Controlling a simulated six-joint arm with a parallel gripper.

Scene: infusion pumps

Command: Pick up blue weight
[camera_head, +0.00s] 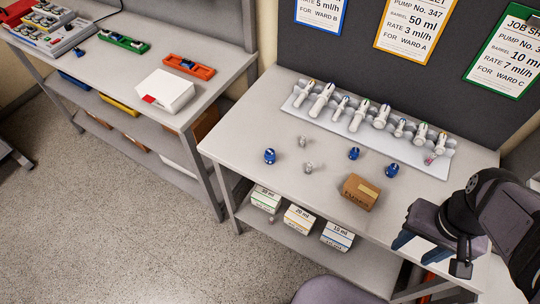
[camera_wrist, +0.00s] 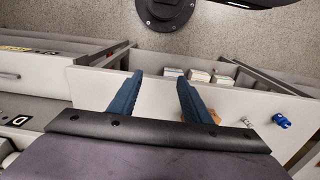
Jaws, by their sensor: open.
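Three blue weights show on the right-hand table in the head view: one at the left (camera_head: 270,156), one in the middle (camera_head: 354,153), and one further right (camera_head: 391,170), behind the cardboard box. A blue weight (camera_wrist: 282,121) also shows at the right of the wrist view; I cannot tell which one it is. My gripper (camera_wrist: 158,78) is open, with its two dark blue fingers apart and nothing between them. In the head view my gripper (camera_head: 412,243) is at the table's right end, to the right of the weights and apart from them.
A cardboard box (camera_head: 360,192) stands near the front edge. Two small grey weights (camera_head: 302,140) (camera_head: 308,167) stand between the blue ones. A rack of syringes (camera_head: 350,122) lines the back. Labelled boxes (camera_head: 298,218) sit on the lower shelf. The table's left end is clear.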

